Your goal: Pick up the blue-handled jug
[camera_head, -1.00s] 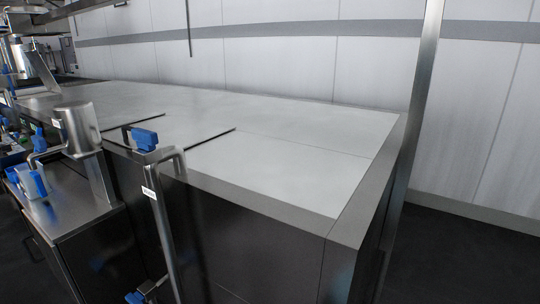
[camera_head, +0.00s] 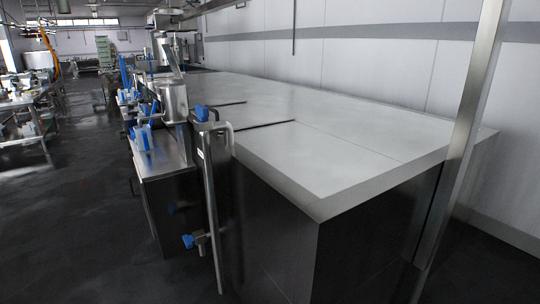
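I cannot pick out a blue-handled jug for certain. Several blue parts show at the near left end of the long steel press (camera_head: 330,140). One is a blue valve handle (camera_head: 203,113) on top of an upright steel pipe (camera_head: 209,190), and another blue valve (camera_head: 189,241) sits low beside it. A pale and blue object (camera_head: 142,136) stands at a small steel cabinet (camera_head: 160,160), too small to identify. Neither of my grippers is in view.
A workbench (camera_head: 28,102) with cluttered items stands at far left. Pale green stacked crates (camera_head: 104,50) stand at the back. The dark floor (camera_head: 75,220) at front left is clear. A steel post (camera_head: 465,140) rises at the right.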

